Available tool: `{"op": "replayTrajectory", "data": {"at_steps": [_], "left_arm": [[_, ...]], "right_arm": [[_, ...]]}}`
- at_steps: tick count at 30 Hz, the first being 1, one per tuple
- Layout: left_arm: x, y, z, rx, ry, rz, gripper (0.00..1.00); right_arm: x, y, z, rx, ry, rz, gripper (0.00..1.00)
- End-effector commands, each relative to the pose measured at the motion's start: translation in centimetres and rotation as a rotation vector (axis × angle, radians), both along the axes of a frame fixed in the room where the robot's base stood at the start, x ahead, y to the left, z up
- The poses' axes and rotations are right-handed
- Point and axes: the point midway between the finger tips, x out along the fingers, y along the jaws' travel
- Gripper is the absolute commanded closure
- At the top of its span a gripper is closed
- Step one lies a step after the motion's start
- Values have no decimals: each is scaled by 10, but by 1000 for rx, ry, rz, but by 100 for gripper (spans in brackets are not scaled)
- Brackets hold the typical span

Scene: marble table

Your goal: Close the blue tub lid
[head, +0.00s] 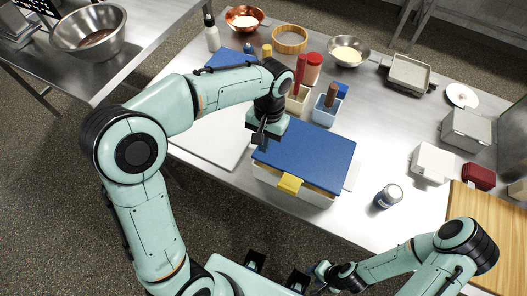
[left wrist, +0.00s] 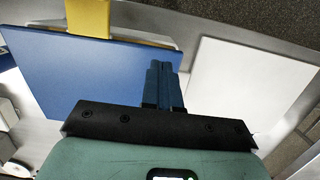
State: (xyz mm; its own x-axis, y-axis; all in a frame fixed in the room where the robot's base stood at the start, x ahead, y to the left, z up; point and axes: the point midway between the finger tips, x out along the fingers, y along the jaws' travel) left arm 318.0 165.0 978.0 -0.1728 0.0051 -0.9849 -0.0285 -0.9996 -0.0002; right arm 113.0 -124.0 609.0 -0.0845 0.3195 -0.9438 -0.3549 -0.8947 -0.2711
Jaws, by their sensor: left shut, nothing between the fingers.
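The tub (head: 265,177) is white and stands at the front edge of the table. Its blue lid (head: 305,155) lies over the top, roughly flat; I cannot tell whether it is fully seated. A yellow latch (head: 290,184) is on the tub's front side. My left gripper (head: 260,135) is shut and empty by the lid's left back corner.
A white board (head: 215,140) lies left of the tub. Bins with utensils (head: 325,110) stand behind it. A dark jar (head: 388,196) stands to its right, with white boxes (head: 432,162) and a wooden board (head: 475,210) farther right. Bowls (head: 348,50) line the back.

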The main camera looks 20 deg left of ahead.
Motion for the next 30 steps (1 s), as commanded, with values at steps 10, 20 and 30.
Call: {"op": "replayTrajectory", "data": {"at_steps": [10,20,30], "left_arm": [[-7,0,-37,0,0,2,100],[-6,0,-38,-1,-1,1,100],[-11,0,-60,-2,-73,-1,100]], "right_arm": [[-3,0,-5,0,2,0,62],[-3,0,-5,0,2,0,62],[-17,0,-38,0,19,0,62]]}}
